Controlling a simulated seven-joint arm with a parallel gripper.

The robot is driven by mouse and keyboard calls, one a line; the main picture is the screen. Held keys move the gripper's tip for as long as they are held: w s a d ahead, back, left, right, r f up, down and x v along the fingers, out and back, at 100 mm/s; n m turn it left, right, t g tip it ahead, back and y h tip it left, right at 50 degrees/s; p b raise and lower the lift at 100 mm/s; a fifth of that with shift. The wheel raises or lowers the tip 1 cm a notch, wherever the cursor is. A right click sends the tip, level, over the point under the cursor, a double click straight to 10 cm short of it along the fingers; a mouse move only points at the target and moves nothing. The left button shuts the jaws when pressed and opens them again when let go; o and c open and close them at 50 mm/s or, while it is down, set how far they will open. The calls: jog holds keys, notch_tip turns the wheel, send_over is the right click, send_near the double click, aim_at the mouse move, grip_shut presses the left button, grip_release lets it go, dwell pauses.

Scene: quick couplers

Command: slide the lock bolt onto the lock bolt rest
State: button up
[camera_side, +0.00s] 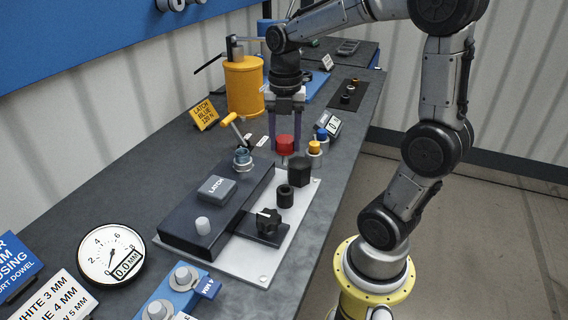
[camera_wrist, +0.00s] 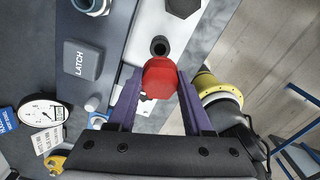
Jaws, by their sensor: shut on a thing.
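The red lock bolt (camera_side: 285,145) has a faceted red head, and a pale shank shows below it in the side view. My gripper (camera_side: 286,148) is shut on it with two purple fingers, and it hangs above the back part of the pale baseplate (camera_side: 308,204). In the wrist view the red head (camera_wrist: 160,78) sits between the fingertips and hides what is under it. A black open-topped socket (camera_side: 285,196) stands on the baseplate; it also shows just beyond the red head in the wrist view (camera_wrist: 159,46). I cannot tell which part is the lock bolt rest.
A black hexagonal block (camera_side: 299,171) stands behind the socket. A black knob piece (camera_side: 267,219) stands in front. The dark housing with the grey LATCH block (camera_side: 216,188) and white peg (camera_side: 203,226) lies left. A dial gauge (camera_side: 111,255) and a yellow canister (camera_side: 244,86) stand farther off.

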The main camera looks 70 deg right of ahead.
notch_tip(320, 180, up, 4)
jog(key=shift+w+d+f, duration=0.1)
jog(key=shift+w+d, duration=0.05)
jog(key=w+d+m, duration=0.2)
jog(key=w+d, duration=0.3)
jog(key=d, duration=0.7)
jog(key=w+d+m, duration=0.2)
jog(key=w+d, duration=0.3)
jog(key=d, duration=0.7)
notch_tip(320, 180, down, 6)
jog(key=shift+s+d+r, duration=0.1)
jog(key=shift+s+r, duration=0.05)
jog(key=shift+r, duration=0.1)
jog(key=shift+f, duration=2.85)
jog(key=shift+f, duration=2.55)
